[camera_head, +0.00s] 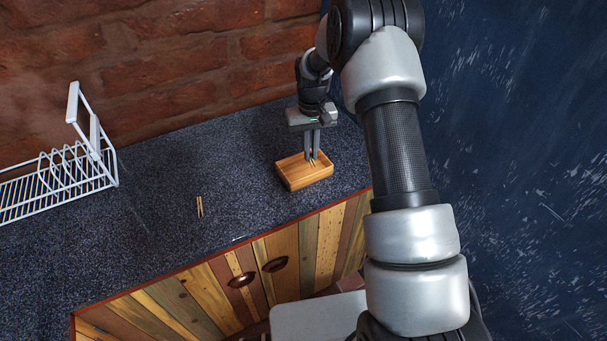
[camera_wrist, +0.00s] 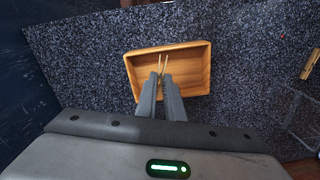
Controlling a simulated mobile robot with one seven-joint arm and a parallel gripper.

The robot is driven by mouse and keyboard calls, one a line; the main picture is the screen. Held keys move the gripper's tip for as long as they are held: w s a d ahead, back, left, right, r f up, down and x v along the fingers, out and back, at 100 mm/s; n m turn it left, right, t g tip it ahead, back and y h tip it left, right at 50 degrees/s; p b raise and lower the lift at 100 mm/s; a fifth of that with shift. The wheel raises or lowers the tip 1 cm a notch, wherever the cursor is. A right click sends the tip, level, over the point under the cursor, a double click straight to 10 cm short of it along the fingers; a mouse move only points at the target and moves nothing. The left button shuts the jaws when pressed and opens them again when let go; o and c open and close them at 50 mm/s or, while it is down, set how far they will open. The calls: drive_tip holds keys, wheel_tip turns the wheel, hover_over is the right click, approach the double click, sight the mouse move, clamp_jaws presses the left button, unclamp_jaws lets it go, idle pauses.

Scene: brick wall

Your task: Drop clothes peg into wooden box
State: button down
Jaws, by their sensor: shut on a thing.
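The wooden box (camera_head: 305,181) is a shallow open tray on the dark speckled counter near its right end. It also shows in the wrist view (camera_wrist: 200,68). My gripper (camera_head: 312,158) points down over the box. In the wrist view my gripper (camera_wrist: 163,77) is shut on a clothes peg (camera_wrist: 162,63), whose light wooden tips stick out past the fingers over the box. I cannot tell whether the held peg touches the box floor. A second clothes peg (camera_head: 200,206) lies on the counter to the left of the box, and it shows at the right edge of the wrist view (camera_wrist: 310,64).
A white wire dish rack (camera_head: 60,180) stands at the left of the counter (camera_head: 150,205). A brick wall (camera_head: 150,60) runs behind. The counter between rack and box is clear apart from the loose peg. Wooden cabinet doors (camera_head: 220,290) are below the front edge.

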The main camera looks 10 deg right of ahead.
drive_tip(key=shift+f, duration=0.6)
drive_tip(key=c, duration=1.8)
unclamp_jaws()
wheel_tip(320, 180, up, 17)
drive_tip(key=b, duration=0.1)
drive_tip(key=shift+r, duration=0.2)
